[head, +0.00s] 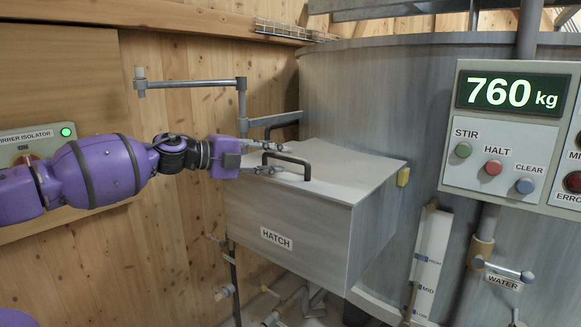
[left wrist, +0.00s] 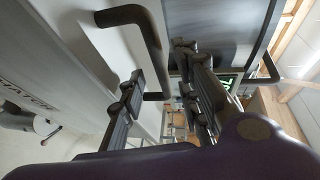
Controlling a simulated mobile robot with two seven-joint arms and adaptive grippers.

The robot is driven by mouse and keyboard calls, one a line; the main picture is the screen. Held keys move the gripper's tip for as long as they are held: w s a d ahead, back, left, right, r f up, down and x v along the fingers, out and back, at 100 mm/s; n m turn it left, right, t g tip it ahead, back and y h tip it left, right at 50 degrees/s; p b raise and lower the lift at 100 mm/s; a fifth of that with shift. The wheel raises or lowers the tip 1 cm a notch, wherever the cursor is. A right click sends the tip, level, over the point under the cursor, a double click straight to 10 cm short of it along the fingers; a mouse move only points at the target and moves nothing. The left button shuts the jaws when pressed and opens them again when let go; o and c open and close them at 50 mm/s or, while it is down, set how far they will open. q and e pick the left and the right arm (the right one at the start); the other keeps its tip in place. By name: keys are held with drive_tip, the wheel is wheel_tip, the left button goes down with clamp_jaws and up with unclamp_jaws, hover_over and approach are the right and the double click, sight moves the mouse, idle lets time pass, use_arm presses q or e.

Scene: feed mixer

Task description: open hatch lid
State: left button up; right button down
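The hatch lid (head: 340,165) is a pale grey panel lying flat on top of the grey hatch box (head: 285,215) marked HATCH. A dark bar handle (head: 295,160) stands on the lid; it also shows in the left wrist view (left wrist: 150,35). My left gripper (head: 279,160) comes from the left with its fingers parted, one on the far side and one on the near side of the handle's left part. In the left wrist view the handle reaches between the fingers (left wrist: 165,85). I cannot tell whether either finger touches it. My right gripper is not in view.
A grey pipe arm (head: 190,84) stands behind my left arm. A second dark bar (head: 283,120) is behind the lid. The large tank (head: 400,90) rises behind the hatch, with a control panel (head: 510,135) at right. A wooden wall (head: 180,240) is at left.

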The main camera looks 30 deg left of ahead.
sight(283, 158)
use_arm(q)
drive_tip(key=shift+w+d+f+b, duration=0.3)
drive_tip(key=shift+w+f+b, duration=0.15)
drive_tip(key=shift+w, duration=0.25)
drive_tip(key=shift+w+d+b, duration=0.25)
drive_tip(key=shift+w+b, duration=0.15)
drive_tip(key=shift+w, duration=0.1)
drive_tip(key=shift+w+d+r+b, duration=0.1)
drive_tip(key=shift+w+d+b, duration=0.1)
drive_tip(key=shift+w+b, duration=0.2)
clamp_jaws()
